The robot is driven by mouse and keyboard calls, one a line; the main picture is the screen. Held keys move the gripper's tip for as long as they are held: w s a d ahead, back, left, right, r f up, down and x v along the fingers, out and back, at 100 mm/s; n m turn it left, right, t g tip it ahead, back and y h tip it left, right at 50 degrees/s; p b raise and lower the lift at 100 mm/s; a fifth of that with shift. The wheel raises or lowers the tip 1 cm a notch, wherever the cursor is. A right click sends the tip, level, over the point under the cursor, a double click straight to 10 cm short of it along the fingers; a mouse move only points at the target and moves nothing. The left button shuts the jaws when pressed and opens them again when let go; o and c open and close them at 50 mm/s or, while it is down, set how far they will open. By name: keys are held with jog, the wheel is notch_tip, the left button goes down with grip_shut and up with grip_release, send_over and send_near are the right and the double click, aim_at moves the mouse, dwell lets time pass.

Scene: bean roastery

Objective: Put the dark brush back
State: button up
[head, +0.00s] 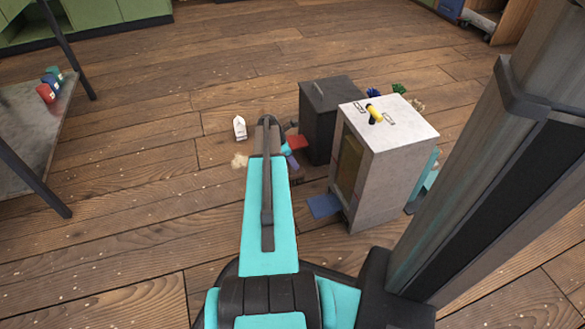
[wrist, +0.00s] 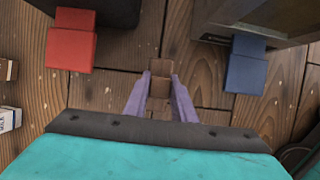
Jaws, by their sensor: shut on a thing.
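My gripper (wrist: 160,82) has purple fingers and is shut on a narrow brown piece, which I take to be the dark brush (wrist: 159,88). Only a small part of it shows between the fingers, and its bristles cannot be made out. In the head view my gripper (head: 292,163) is low over the floor, just left of the black cabinet and the white cabinet, and is partly hidden by my arm.
The black cabinet (head: 325,108) has a red flap (wrist: 72,45). The white cabinet (head: 395,170) has a blue flap (wrist: 246,72) and a yellow object (head: 374,113) on top. A small white carton (head: 239,128) stands on the floor.

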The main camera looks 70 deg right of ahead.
jog(key=shift+f+b, duration=1.15)
jog(key=shift+f, duration=0.6)
jog(key=o, duration=1)
jog(key=shift+f, duration=0.15)
jog(key=shift+p+v, duration=3.05)
jog(key=shift+v, duration=3.1)
